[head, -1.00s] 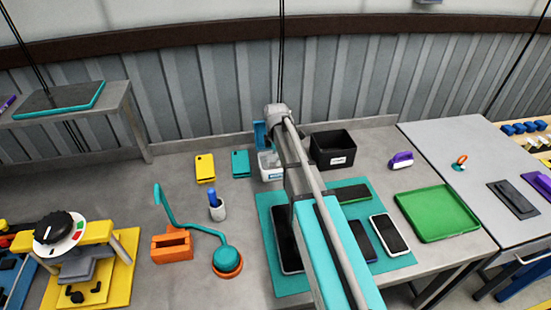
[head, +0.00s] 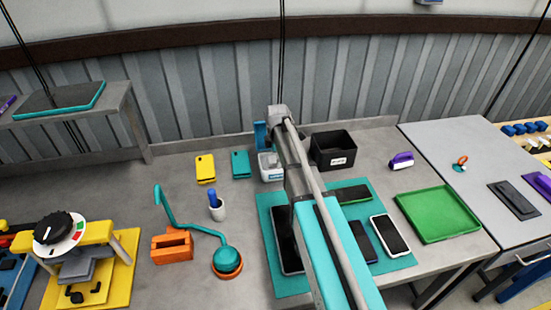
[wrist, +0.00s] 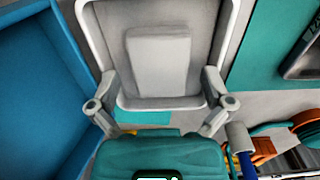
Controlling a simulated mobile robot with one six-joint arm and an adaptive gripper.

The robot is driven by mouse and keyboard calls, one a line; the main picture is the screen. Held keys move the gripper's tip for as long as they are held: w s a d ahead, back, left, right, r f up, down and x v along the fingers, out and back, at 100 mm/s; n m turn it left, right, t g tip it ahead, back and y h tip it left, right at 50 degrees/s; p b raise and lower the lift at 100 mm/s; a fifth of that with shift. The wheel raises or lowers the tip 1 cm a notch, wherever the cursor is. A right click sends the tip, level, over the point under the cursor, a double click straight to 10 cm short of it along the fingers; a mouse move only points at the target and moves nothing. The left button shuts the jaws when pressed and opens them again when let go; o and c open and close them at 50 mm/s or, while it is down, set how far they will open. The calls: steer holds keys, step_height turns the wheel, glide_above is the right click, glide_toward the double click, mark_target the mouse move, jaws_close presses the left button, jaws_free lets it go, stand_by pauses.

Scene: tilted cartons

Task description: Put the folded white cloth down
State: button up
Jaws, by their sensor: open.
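The folded white cloth (wrist: 158,62) is a pale flat rectangle in the wrist view. It lies inside a white bin (wrist: 228,40), apart from the bin's side walls. The bin also shows in the head view, partly behind my arm (head: 272,176); the cloth cannot be made out there. My gripper (wrist: 160,86) is open, its two fingers spread wide on either side of the cloth's near end. No contact between fingers and cloth shows. In the head view my arm hides most of the gripper.
A black bin (head: 333,150) stands right of the white one. A blue box (wrist: 40,85) is close on the left in the wrist view. A teal mat (head: 293,284) with phones lies in front. Yellow (head: 205,168) and teal (head: 240,164) cases lie left. A green tray (head: 437,213) is right.

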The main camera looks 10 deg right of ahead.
step_height(320, 180, up, 12)
steer(key=p, duration=1.2)
stand_by(0.8)
steer(key=s+m, duration=1.8)
steer(key=s, duration=0.5)
steer(key=shift+a, duration=0.15)
steer(key=shift+s, duration=0.1)
step_height(320, 180, down, 4)
steer(key=b, duration=0.4)
steer(key=shift+r, duration=0.1)
stand_by(0.6)
